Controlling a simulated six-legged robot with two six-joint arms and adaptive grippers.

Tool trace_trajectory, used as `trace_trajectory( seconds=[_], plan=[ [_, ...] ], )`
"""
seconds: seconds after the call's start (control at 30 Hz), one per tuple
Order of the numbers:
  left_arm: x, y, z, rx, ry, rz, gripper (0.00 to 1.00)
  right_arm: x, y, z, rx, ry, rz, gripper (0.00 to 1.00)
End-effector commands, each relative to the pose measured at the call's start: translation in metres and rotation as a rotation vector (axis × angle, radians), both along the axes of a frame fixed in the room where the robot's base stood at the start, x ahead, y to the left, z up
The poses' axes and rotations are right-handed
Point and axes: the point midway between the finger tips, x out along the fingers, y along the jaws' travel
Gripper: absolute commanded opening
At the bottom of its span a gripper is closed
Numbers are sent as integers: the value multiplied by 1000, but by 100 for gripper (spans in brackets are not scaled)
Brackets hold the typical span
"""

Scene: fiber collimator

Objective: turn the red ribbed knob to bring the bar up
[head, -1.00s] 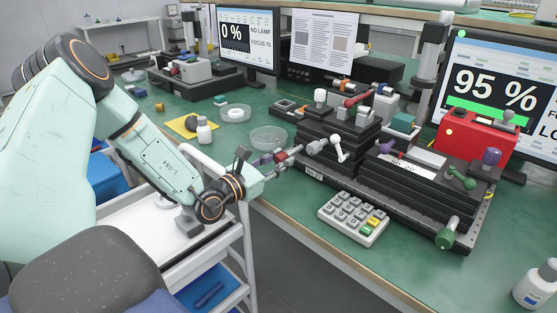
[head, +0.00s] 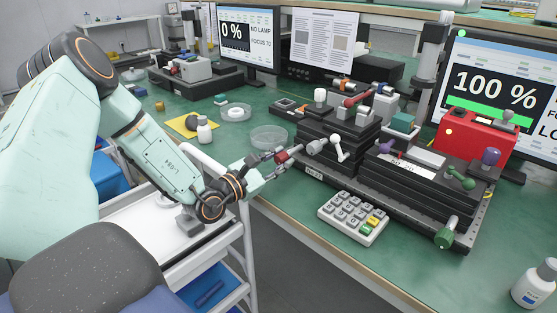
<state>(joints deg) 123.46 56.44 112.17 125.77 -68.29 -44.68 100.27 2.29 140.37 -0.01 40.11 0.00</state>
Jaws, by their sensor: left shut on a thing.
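The red ribbed knob (head: 283,157) sticks out to the left from the black stacked stage (head: 340,145) on the bench. My left gripper (head: 279,161) has its fingers around the knob and is shut on it; the fingers hide part of it. The right monitor (head: 497,85) reads 100 %, with a long green bar (head: 478,110) under the number. My right gripper is not in view.
A grey keypad (head: 353,217) lies in front of the stage. Nearby are a white ball-ended lever (head: 337,146), a green knob (head: 446,237) and a glass dish (head: 269,137). A white trolley (head: 190,252) stands under my left arm. The left monitor (head: 247,40) reads 0 %.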

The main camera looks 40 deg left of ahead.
Motion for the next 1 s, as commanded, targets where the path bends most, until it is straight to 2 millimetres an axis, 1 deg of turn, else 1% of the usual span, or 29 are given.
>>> trace_trajectory(
  seconds=[0.1,0.13,0.4,0.77,0.87,1.0],
  plan=[
    [0,0,0,-1,1,0,0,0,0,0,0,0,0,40],
    [0,0,0,-1,1,0,29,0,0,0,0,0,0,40],
    [0,0,0,-1,0,0,51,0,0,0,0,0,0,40],
    [0,0,0,-23,3,0,51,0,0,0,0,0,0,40],
    [0,0,0,-79,9,0,51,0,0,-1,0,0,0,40],
    [0,0,0,-210,24,0,51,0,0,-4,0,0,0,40]
  ],
)
